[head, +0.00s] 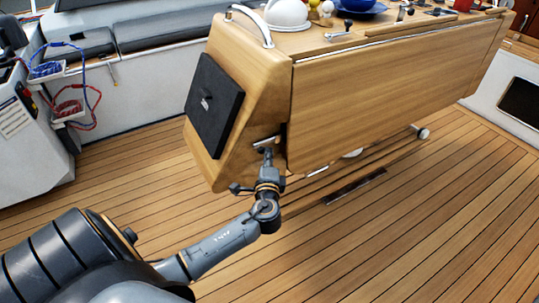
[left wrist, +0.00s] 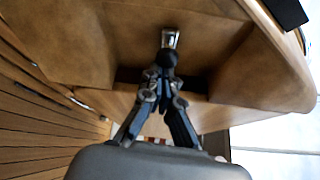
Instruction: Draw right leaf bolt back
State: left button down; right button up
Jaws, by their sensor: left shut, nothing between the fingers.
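The wooden cockpit table (head: 225,150) stands in the middle of the head view, with a long leaf (head: 390,100) hanging down its side. A small metal bolt (head: 265,142) sits on the table's end, close to the leaf's edge. It also shows in the left wrist view (left wrist: 170,38). My left gripper (head: 267,156) is just below the bolt, fingers together with nothing held. In the left wrist view, the closed fingertips (left wrist: 166,62) are right by the metal bolt; whether they touch it is unclear. My right gripper is in neither view.
A black panel (head: 214,105) is on the table end. A white helmet (head: 287,14), a blue bowl (head: 360,6) and several small items stand on top. Blue and red ropes (head: 72,108) hang at the left console. The slatted deck (head: 420,230) is clear at the right.

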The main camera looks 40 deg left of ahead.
pick_arm(q)
jog(key=v, duration=1.2)
